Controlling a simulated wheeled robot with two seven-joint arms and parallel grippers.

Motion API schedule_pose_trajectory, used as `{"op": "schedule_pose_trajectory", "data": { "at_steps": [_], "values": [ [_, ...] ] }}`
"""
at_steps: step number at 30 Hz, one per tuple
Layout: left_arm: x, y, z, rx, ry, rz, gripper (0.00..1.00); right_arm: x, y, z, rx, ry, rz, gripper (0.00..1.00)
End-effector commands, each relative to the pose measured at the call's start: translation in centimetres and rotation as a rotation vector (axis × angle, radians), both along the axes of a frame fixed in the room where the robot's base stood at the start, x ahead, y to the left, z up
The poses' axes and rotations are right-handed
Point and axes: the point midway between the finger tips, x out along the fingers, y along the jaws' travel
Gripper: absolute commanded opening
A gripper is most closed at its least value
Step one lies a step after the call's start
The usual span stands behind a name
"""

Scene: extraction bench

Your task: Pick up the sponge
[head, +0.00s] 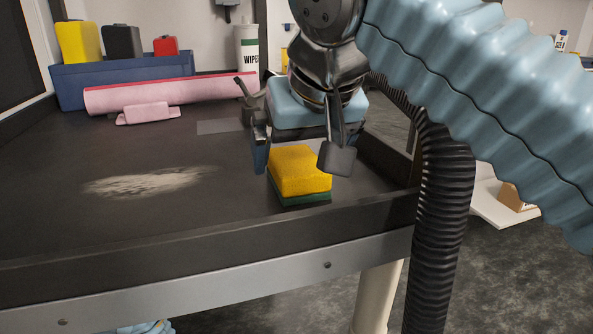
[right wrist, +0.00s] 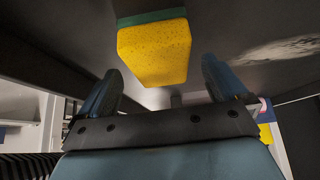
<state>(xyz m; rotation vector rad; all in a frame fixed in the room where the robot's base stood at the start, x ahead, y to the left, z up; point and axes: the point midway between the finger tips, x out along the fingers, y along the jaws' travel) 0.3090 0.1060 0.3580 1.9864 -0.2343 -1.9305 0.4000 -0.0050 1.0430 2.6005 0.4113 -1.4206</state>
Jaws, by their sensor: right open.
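The sponge (head: 300,171) is a yellow block with a green underside. It lies on the dark bench top near the front right corner. My right gripper (head: 300,161) is open, with one finger on each side of the sponge in the head view. In the right wrist view the sponge (right wrist: 155,50) shows ahead of and between the two fingers of the gripper (right wrist: 160,85), with gaps at both sides. I cannot tell how close the fingertips are to the bench top. My left gripper is not in view.
A raised rim (head: 200,236) runs along the bench front. A pale powder patch (head: 145,182) lies left of the sponge. A pink roll (head: 165,94), a blue bin (head: 125,71) and a wipes tub (head: 247,48) stand at the back. The middle of the bench is mostly clear.

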Motion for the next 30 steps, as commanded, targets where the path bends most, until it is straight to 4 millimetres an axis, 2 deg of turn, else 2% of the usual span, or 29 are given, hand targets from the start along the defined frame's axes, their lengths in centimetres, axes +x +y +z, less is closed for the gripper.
{"op": "schedule_pose_trajectory", "data": {
  "at_steps": [3,6,13,24,30],
  "values": [
    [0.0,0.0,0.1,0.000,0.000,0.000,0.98,1.0,0.3,-1.6,-0.002,0.001,0.000,1.00],
    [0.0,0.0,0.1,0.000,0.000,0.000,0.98,1.4,0.5,-2.2,0.000,0.001,0.000,1.00],
    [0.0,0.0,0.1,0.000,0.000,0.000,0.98,1.5,0.5,-2.4,0.000,0.000,0.000,1.00],
    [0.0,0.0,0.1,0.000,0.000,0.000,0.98,1.5,0.5,-2.3,0.000,0.000,0.000,0.44],
    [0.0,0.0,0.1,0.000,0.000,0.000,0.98,1.5,0.5,-2.3,0.000,0.000,0.000,0.44]
  ]
}}
